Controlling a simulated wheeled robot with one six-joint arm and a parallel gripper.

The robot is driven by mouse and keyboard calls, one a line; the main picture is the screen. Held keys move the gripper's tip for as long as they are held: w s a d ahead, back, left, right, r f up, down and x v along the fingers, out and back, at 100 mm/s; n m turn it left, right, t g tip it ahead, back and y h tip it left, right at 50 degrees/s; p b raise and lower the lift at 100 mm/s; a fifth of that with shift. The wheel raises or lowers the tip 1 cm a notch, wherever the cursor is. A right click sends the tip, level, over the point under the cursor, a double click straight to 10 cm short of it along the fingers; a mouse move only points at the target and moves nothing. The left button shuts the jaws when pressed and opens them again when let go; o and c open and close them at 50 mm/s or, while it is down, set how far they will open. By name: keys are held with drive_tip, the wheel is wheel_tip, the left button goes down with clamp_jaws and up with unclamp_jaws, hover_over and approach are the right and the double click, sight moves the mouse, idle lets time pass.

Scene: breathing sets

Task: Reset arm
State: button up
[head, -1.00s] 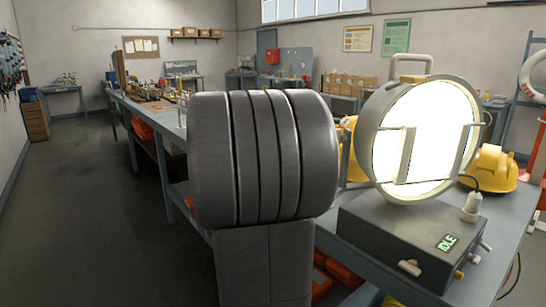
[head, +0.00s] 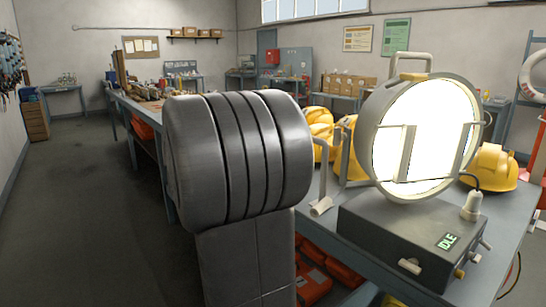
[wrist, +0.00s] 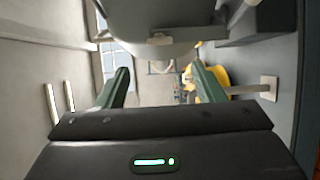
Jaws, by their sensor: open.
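In the wrist view my gripper (wrist: 161,82) is open, with its two green fingers apart and nothing between them. A large grey shape covers the top middle beyond the fingertips; I cannot tell what it is. In the head view, the dark grey ribbed link (head: 240,155) of my own arm stands in the middle. It hides part of the bench behind it. My gripper does not show in the head view.
A round, brightly lit lamp (head: 425,137) stands by a grey box (head: 415,235) marked IDLE on the right bench (head: 505,240). Yellow helmets (head: 492,168) flank it. A thin grey upright piece (head: 320,180) is close to my arm. The floor (head: 80,220) at left is clear.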

sight(339, 137)
drive_tip(key=w+d+m+b, duration=0.2)
drive_tip(key=d+m+b, duration=0.4)
drive_tip(key=d+m, duration=0.5)
drive_tip(key=shift+m+b, duration=0.35)
drive_tip(key=shift+m, duration=1.65)
